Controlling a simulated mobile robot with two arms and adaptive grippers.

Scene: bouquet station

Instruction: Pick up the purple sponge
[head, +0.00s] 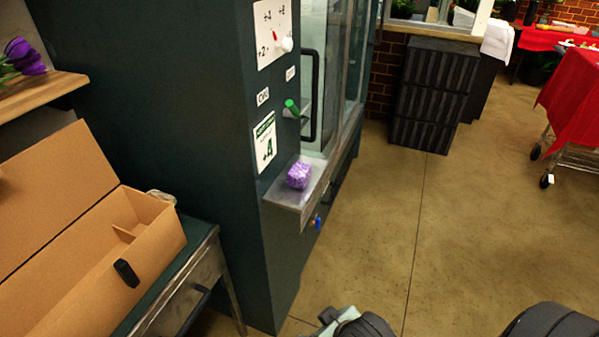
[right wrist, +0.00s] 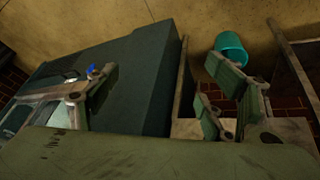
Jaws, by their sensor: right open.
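The purple sponge (head: 299,175) is a small speckled block. It rests on a narrow metal ledge (head: 287,196) on the side of a dark green cabinet (head: 180,90) in the head view. I cannot make out the sponge in the right wrist view. My right gripper (right wrist: 165,88) is open and empty, its green-padded fingers wide apart, with the cabinet behind them. Pale green and dark parts of my own body show at the bottom edge of the head view, below and apart from the ledge. My left gripper is not identifiable in either view.
A blue knob (head: 317,220) sits under the ledge and a green handle (head: 292,108) above it. An open cardboard box (head: 155,225) stands on a table at left. Open floor (head: 440,230) lies right of the cabinet. A teal bucket (right wrist: 231,47) shows in the wrist view.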

